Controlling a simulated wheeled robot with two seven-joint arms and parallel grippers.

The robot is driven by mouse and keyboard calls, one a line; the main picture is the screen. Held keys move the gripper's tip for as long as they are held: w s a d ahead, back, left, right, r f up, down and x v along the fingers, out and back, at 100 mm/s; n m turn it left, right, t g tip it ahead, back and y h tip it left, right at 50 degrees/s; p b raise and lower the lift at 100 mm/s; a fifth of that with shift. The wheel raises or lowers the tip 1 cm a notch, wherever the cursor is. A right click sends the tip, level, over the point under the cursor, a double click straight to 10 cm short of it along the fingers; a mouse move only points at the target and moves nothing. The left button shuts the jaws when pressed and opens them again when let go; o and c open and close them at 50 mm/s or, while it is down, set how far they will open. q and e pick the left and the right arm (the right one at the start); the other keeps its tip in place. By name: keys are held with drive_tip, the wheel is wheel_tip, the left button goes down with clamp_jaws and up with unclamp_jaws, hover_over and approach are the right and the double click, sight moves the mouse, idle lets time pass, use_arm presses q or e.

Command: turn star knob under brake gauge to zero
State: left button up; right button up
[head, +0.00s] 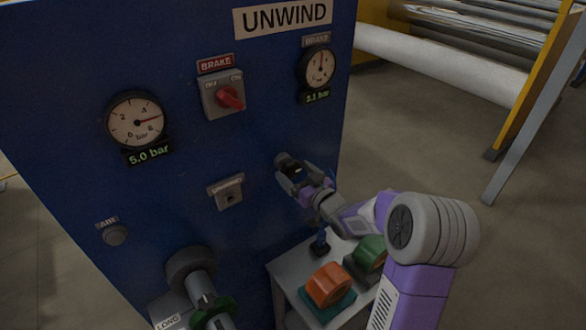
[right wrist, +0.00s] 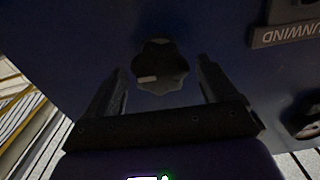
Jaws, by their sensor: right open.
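The dark star knob (right wrist: 160,66) sits on the blue panel in the right wrist view, with a small pale mark on its face. My right gripper (right wrist: 161,76) is open, with one finger on each side of the knob and a gap to each. In the head view my right gripper (head: 291,170) is at the panel below the brake gauge (head: 318,68) and largely hides the knob. The gauge's needle points nearly straight up. Its green readout is about 2.1 or 3.1 bar, too small to be sure. My left gripper is not in view.
The blue panel (head: 150,60) also carries a 5.0 bar gauge (head: 136,120), a red brake switch (head: 230,97) and a keyed latch (head: 228,193). Below my right arm, a small grey table (head: 284,275) holds orange and green items. White rollers (head: 440,58) stand at the back right.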

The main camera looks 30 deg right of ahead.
drive_tip(key=shift+w, duration=0.8)
drive_tip(key=c, duration=1)
drive_tip(key=shift+o, duration=0.2)
drive_tip(key=shift+f+n+b, duration=0.15)
drive_tip(key=shift+n+b, duration=0.35)
drive_tip(key=shift+b, duration=0.3)
drive_tip(key=n+b, duration=1.1)
drive_tip(key=b, duration=0.3)
drive_tip(key=shift+f+b, duration=0.1)
drive_tip(key=shift+b, duration=0.25)
drive_tip(key=n+b, duration=0.2)
drive_tip(key=n, duration=0.1)
drive_tip(key=shift+n+b, duration=1.15)
drive_tip(key=shift+n, duration=0.65)
drive_tip(key=shift+r, duration=0.2)
